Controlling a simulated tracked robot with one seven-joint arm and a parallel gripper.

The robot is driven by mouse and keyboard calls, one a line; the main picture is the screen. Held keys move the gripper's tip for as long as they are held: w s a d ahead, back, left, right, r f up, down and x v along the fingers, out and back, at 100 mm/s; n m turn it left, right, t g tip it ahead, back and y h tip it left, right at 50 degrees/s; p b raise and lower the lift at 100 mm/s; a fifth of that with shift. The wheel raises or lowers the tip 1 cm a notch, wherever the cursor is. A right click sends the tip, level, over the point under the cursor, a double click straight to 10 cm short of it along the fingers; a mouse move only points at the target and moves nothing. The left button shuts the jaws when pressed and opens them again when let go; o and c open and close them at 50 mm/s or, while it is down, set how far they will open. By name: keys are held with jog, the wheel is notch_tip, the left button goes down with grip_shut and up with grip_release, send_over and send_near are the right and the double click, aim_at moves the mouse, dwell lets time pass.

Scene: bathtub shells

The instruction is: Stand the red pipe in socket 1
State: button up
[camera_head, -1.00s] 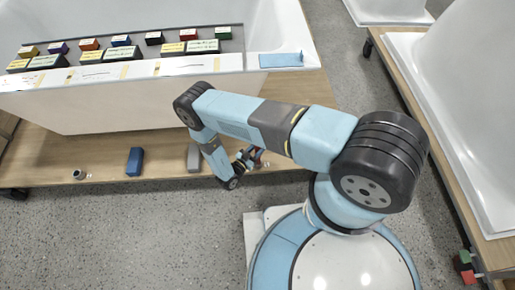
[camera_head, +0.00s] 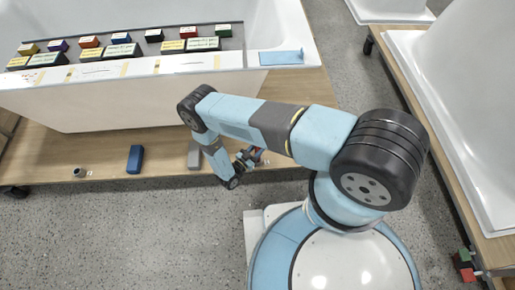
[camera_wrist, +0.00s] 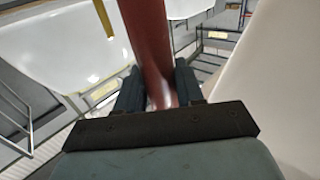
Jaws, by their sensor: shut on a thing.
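The red pipe (camera_wrist: 149,42) runs up the middle of the wrist view between the two dark fingers of my gripper (camera_wrist: 158,88). The fingers are shut on it, and its far end is cut off by the frame. In the head view my gripper (camera_head: 247,158) is low over the right part of the wooden ledge, and only a small bit of the red pipe (camera_head: 257,154) shows beside it. A small dark grey cup-like piece (camera_head: 79,172), perhaps a socket, stands at the ledge's left with a pale label beside it. I cannot read which number it bears.
A blue block (camera_head: 135,159) and a grey block (camera_head: 195,155) lie on the wooden ledge (camera_head: 105,155) below the white tub shell (camera_head: 150,100). Several coloured, labelled blocks stand in rows above. Another white shell (camera_head: 440,110) stands at the right.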

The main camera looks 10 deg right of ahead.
jog(key=shift+f, duration=0.4)
jog(key=o, duration=1.2)
jog(key=shift+c, duration=0.2)
jog(key=v, duration=1.4)
jog(key=shift+d, duration=0.1)
